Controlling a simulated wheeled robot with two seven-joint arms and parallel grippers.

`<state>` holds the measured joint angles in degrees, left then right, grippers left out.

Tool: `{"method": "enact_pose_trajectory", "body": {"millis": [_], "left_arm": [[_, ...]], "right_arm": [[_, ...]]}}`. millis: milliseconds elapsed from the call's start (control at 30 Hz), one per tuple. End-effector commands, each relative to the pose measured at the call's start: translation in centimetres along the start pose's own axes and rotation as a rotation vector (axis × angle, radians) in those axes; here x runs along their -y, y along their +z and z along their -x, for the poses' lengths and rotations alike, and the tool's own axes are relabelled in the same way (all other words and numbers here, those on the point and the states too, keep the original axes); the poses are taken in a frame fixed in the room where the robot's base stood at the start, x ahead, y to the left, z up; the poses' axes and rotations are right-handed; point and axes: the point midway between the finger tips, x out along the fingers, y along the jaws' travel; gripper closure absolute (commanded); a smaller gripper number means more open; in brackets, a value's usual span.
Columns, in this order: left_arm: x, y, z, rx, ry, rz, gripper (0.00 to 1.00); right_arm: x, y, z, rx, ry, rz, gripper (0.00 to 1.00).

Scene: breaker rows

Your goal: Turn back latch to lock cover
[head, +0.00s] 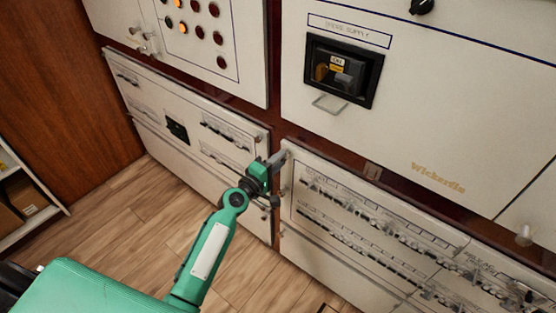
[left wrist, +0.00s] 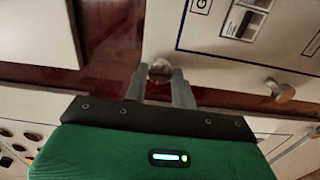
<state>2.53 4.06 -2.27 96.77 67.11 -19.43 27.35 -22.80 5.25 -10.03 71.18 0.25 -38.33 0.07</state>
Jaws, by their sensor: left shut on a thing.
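The cover is the cream lower right panel (head: 290,215) with rows of small breaker switches. My left gripper (head: 277,160) is at its upper left corner, where the cover meets the panel to its left. In the left wrist view, the two fingers of my left gripper (left wrist: 160,88) are closed on the rounded metal latch (left wrist: 160,70). In the head view the gripper mostly hides this latch, so its angle is hard to tell. My right gripper is not in view.
Another metal latch (left wrist: 281,91) shows to the right in the left wrist view. A black recessed switch box (head: 343,70) with a metal handle is above the cover. An indicator light panel (head: 195,30) is at the upper left. The wooden floor (head: 150,215) is clear.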

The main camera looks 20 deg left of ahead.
Motion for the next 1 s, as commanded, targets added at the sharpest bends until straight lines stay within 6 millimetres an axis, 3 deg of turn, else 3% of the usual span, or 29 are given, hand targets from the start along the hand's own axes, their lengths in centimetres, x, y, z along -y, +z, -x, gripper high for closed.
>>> {"method": "enact_pose_trajectory", "body": {"millis": [567,600,700,1000], "left_arm": [[-0.07,-0.17,0.00,-0.004,0.002,0.036,0.96],[-0.07,-0.17,0.00,-0.004,0.002,0.036,0.72],[-0.06,-0.15,0.00,-0.004,0.002,0.035,0.52],[0.01,-0.06,0.09,-0.001,0.000,0.035,0.52]], "right_arm": [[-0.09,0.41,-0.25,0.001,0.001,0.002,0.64],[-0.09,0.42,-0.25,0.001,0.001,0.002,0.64],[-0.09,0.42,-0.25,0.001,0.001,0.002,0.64],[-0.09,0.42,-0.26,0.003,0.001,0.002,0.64]]}}
